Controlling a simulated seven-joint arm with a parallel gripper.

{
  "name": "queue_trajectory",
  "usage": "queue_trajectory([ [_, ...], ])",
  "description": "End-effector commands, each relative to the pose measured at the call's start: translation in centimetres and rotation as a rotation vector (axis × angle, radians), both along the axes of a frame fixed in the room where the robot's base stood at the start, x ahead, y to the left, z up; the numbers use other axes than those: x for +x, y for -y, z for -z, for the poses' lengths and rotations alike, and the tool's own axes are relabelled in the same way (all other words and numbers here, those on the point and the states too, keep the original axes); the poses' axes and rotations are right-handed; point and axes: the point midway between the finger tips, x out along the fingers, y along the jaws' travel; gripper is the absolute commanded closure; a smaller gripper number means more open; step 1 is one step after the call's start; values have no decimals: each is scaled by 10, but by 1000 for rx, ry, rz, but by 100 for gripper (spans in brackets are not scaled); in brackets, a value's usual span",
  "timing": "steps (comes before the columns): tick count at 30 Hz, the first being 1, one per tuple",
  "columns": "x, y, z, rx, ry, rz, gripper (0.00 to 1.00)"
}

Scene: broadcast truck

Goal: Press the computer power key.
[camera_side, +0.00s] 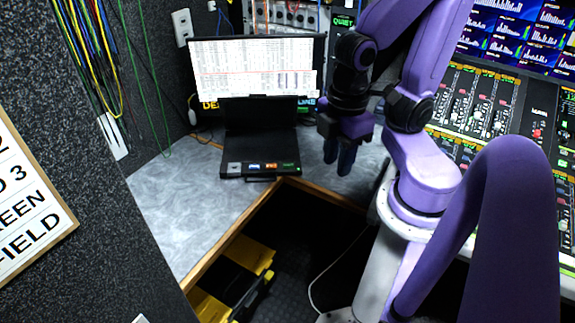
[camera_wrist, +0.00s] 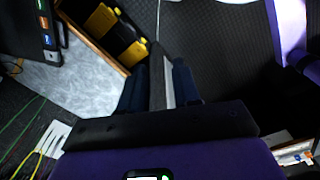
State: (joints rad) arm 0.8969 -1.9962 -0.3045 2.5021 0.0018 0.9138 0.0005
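The computer (camera_side: 260,146) is a black fold-up console standing on the grey counter, with its screen raised and lit. Small coloured keys (camera_side: 271,166) in blue, orange and green sit along its front edge. In the wrist view, part of the computer (camera_wrist: 20,30) shows at the top left, with these keys (camera_wrist: 44,22) on its edge. I cannot tell which key is the power key. My gripper (camera_side: 339,168) points down to the right of the computer, apart from it.
The grey counter (camera_side: 185,195) has a wooden edge and bare room left of the computer. Yellow-and-black bins (camera_side: 250,257) sit below in the dark opening. A mixing console (camera_side: 480,110) stands at the right. Cables (camera_side: 95,60) hang at the left wall.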

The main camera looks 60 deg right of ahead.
Motion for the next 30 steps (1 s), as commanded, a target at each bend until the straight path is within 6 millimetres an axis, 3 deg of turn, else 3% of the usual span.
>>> queue_trajectory([
  [1, 0, 0, 0, 0, 0, 0, 87],
  [2, 0, 0, 0, 0, 0, 0, 96],
  [3, 0, 0, 0, 0, 0, 0, 100],
  [30, 0, 0, 0, 0, 0, 0, 100],
])
